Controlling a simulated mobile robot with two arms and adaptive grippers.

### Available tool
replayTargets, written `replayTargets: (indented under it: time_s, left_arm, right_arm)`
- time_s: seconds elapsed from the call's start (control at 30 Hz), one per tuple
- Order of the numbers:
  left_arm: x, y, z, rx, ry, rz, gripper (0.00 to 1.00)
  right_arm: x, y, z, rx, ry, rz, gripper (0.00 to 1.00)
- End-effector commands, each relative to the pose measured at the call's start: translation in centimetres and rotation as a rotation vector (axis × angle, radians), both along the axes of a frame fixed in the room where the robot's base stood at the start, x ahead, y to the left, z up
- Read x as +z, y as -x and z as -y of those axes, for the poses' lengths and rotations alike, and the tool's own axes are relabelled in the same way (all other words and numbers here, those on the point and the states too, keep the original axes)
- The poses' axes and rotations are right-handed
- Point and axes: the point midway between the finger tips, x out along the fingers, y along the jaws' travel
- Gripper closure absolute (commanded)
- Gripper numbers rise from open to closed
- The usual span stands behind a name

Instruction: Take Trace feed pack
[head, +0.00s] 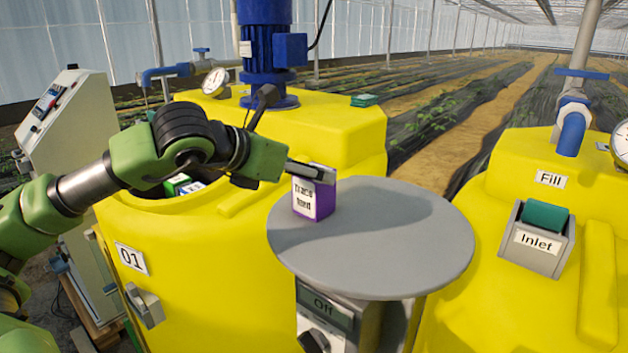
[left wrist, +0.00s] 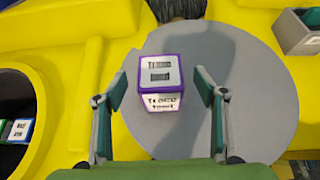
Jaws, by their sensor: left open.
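The Trace feed pack (head: 314,198) is a small purple box with white labels, standing upright on the round grey table, near its left edge. It also shows in the left wrist view (left wrist: 161,84), between and beyond the fingers. My left gripper (head: 312,172) comes in from the left at the top of the pack. In the left wrist view the left gripper (left wrist: 160,110) is open, with one finger on each side of the pack and a gap visible on both sides. My right gripper is in neither view.
The round grey table (head: 400,250) is otherwise clear. A yellow tank (head: 220,290) marked 01 has an open hatch with packs inside (head: 180,184). A blue motor (head: 265,45) rises behind my arm. Another yellow tank with an Inlet box (head: 535,240) stands at right.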

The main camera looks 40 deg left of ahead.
Motion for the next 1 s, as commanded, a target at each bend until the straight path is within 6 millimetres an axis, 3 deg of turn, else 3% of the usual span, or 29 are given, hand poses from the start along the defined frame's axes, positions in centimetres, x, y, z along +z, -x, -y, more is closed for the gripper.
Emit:
replayTargets:
  time_s: [0.2,0.5,0.7,0.77,1.0]
  left_arm:
    - [-0.6,-1.5,0.0,0.002,-0.003,-0.001,0.35]
    - [-0.9,-1.7,0.0,0.001,0.000,0.001,0.35]
    - [-0.9,-1.7,0.0,0.001,0.000,0.001,0.87]
    - [-0.9,-1.7,0.0,0.001,0.000,0.001,1.00]
    - [-0.7,-1.7,0.0,0.001,-0.002,0.005,1.00]
  right_arm:
    - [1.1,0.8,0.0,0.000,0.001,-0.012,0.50]
    - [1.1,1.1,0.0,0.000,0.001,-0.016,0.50]
    - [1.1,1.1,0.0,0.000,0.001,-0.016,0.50]
    - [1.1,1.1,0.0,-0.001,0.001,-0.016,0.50]
    - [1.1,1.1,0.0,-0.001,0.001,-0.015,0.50]
